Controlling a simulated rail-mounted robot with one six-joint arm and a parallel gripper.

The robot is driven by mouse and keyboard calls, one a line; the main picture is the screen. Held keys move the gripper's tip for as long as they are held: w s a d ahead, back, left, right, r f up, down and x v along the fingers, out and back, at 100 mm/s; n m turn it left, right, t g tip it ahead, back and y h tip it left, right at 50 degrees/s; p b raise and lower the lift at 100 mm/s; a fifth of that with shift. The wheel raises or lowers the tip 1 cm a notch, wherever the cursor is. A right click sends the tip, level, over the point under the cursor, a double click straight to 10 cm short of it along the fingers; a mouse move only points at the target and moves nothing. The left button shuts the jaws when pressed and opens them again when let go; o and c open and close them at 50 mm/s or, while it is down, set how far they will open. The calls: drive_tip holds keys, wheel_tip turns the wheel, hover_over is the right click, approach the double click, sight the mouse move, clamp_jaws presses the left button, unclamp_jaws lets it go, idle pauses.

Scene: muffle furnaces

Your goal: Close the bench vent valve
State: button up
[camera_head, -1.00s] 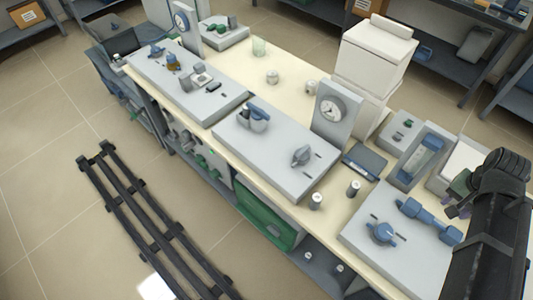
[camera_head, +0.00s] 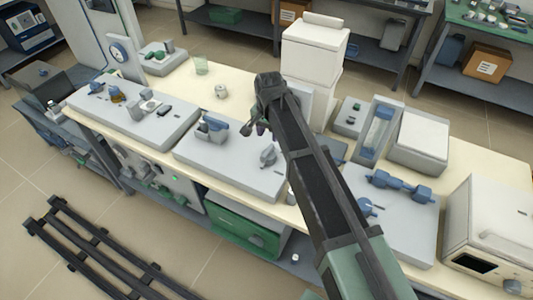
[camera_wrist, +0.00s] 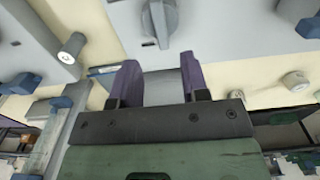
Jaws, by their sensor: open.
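A grey panel (camera_head: 245,170) in the middle of the bench carries a grey-blue knob (camera_head: 268,156) near its right end. A similar grey knob (camera_wrist: 160,18) shows at the top of the wrist view, beyond my fingertips. My gripper (camera_wrist: 158,66) is open, its two purple fingers apart with nothing visible held between them. In the head view it is partly hidden by my arm, above the middle panel. The right panel (camera_head: 395,215) carries a blue round handle (camera_head: 366,207), partly behind my arm, and a blue lever fitting (camera_head: 400,185). No label shows which is the bench vent valve.
A white box stack (camera_head: 312,50) stands behind my arm. A white furnace-like unit (camera_head: 490,240) is at the far right. Small metal cylinders show in the wrist view, one near a panel edge (camera_wrist: 72,45).

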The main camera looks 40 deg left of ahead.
sight(268, 150)
wheel_tip(268, 150, down, 8)
drive_tip(key=b, duration=0.6)
drive_tip(key=shift+f+b, duration=0.15)
drive_tip(key=shift+b, duration=0.15)
drive_tip(key=shift+r, duration=0.2)
drive_tip(key=shift+c, duration=0.4)
clamp_jaws()
